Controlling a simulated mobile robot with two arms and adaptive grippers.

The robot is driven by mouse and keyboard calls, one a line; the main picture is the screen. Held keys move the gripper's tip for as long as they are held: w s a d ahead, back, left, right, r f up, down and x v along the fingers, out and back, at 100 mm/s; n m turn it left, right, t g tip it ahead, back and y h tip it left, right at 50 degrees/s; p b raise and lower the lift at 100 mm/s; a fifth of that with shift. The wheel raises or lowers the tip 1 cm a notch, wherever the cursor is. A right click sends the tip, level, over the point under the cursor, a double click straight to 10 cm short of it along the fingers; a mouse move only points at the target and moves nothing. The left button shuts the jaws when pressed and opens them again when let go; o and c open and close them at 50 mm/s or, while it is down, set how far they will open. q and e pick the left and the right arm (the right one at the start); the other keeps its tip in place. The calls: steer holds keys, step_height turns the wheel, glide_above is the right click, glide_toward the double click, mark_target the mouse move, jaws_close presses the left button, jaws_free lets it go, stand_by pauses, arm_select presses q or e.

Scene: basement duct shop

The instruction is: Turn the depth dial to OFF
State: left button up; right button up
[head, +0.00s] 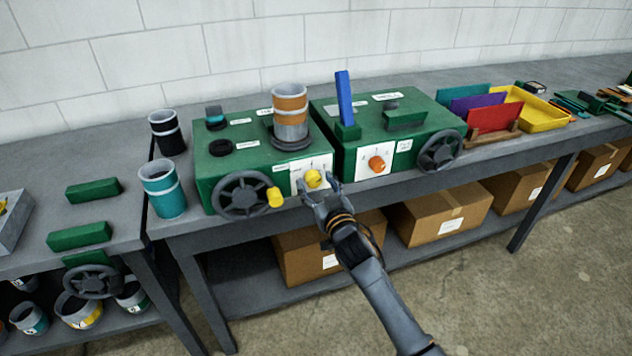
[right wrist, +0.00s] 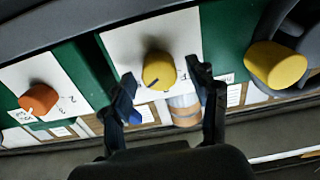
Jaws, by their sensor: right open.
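A yellow dial (head: 313,179) sits on a white plate on the front of the left green machine (head: 228,174). My right gripper (head: 321,192) is right in front of it with its fingers apart. In the right wrist view the yellow dial (right wrist: 159,71) lies just beyond and between the open fingertips (right wrist: 163,82), with a dark pointer mark at its lower left. I cannot tell whether the fingers touch it. An orange dial (head: 376,164) is on the right green machine (head: 350,165); it also shows in the right wrist view (right wrist: 38,98).
A black handwheel (head: 243,194) with a yellow knob (head: 275,197) is left of the yellow dial. Another handwheel (head: 441,151) is at the right machine. A teal cup (head: 163,188) stands at left. Cardboard boxes (head: 440,211) sit under the bench. Open floor lies in front.

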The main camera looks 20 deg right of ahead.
steer(key=shift+w, duration=0.25)
steer(key=c, duration=1.2)
